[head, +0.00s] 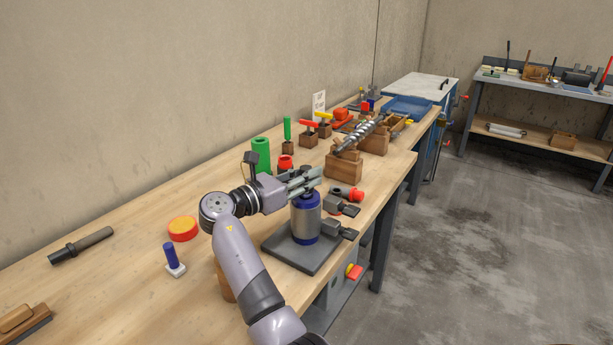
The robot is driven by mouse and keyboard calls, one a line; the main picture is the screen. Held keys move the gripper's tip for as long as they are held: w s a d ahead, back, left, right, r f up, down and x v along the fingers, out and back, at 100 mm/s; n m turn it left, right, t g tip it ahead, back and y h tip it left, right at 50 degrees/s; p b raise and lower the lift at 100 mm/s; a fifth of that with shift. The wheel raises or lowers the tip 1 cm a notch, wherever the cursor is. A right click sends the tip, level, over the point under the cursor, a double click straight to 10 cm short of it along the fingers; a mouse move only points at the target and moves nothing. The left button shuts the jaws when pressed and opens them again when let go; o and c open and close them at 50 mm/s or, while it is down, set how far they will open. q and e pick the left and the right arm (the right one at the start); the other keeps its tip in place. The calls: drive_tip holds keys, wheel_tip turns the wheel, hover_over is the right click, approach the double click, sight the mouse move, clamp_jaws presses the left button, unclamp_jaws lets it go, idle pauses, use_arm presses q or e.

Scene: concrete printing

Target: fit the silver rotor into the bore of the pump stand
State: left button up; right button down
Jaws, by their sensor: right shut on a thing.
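The pump stand (285,252) is a dark flat plate on the bench bearing an upright silver cylinder (306,218) with blue bands. My right gripper (307,182) lies just above the top of this cylinder. It is shut on a grey metallic piece, most likely the silver rotor, which is mostly hidden by the fingers. I cannot tell whether the lower end of this piece is in the bore, since the fingers cover the cylinder's mouth. My left gripper is not in view.
A silver spiral screw (360,134) lies on wooden blocks (343,168) behind the stand. Dark clamps (338,229), a red-ended tube (347,193) and a green cylinder (261,154) are close. A yellow-orange disc (183,229) and blue peg (171,256) stand left.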

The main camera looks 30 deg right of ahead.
drive_tip(key=m+g+b, duration=0.2)
drive_tip(key=g, duration=0.1)
drive_tip(key=shift+f, duration=0.35)
drive_tip(key=m+g+b, duration=0.1)
drive_tip(key=g, duration=0.1)
drive_tip(key=m+g+b, duration=0.1)
drive_tip(key=b, duration=0.1)
drive_tip(key=shift+a+f+g+y, duration=0.1)
drive_tip(key=shift+f+g+y, duration=0.05)
drive_tip(key=shift+g+y, duration=0.2)
drive_tip(key=shift+m+g+b, duration=0.45)
drive_tip(key=shift+m+b, duration=0.05)
drive_tip(key=shift+b, duration=0.1)
drive_tip(key=shift+s, duration=0.1)
drive_tip(key=c, duration=1.8)
unclamp_jaws()
drive_tip(key=o, duration=0.5)
drive_tip(key=shift+r, duration=0.25)
